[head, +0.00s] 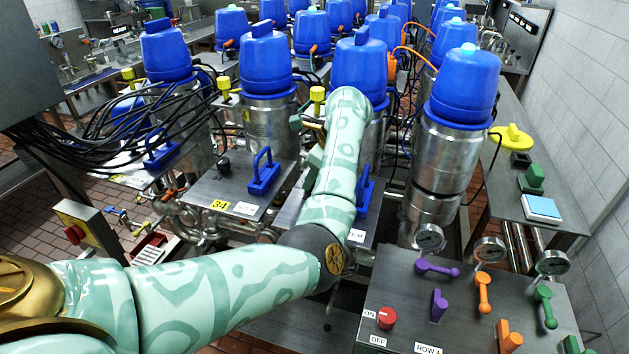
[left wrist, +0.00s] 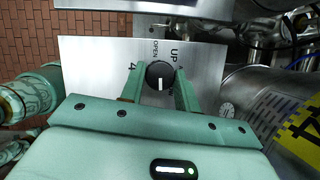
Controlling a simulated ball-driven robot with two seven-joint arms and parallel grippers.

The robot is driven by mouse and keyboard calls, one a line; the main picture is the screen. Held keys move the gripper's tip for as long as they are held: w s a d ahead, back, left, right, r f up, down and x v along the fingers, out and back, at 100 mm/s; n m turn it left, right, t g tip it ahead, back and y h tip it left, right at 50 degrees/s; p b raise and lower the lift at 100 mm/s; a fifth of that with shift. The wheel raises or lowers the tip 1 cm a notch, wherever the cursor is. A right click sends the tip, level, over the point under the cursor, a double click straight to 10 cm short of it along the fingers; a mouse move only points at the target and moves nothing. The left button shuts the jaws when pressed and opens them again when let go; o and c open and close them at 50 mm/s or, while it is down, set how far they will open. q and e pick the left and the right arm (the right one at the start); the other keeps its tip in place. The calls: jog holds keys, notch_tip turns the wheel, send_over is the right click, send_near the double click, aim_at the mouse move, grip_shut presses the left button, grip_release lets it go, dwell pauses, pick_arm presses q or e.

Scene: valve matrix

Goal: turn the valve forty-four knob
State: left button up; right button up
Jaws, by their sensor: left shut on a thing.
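The black valve knob (left wrist: 159,73) sits on a grey metal plate (left wrist: 90,75) in the left wrist view. Its white pointer mark faces down in that picture. Printed lettering beside it includes "OPEN", "UP" and a "4". My left gripper (left wrist: 160,82) is shut on the knob, with one green finger against each side. In the head view my left arm reaches over the middle panels and hides the knob and fingertips. A yellow label with a partly visible number (left wrist: 302,130) is on the steel cylinder at the right of the wrist view. My right gripper is out of view.
Several blue-capped valves (head: 266,65) stand in close rows around my arm. A panel marked "34" (head: 235,190) with a blue handle (head: 264,172) lies left of it. Black cables (head: 130,120) hang further left. A lever console (head: 400,300) stands at the front right.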

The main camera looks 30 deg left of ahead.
pick_arm(q)
jog(key=shift+r+n+b, duration=0.1)
jog(key=shift+n+b, duration=0.2)
jog(key=shift+n, duration=0.3)
jog(key=o, duration=1)
jog(key=v, duration=0.5)
jog(key=p+v, duration=0.1)
jog(key=v, duration=0.4)
jog(key=p+v, duration=0.1)
jog(key=v, duration=0.5)
jog(key=shift+w+a+r, duration=0.1)
jog(key=shift+w+r, duration=0.05)
jog(key=shift+w, duration=0.25)
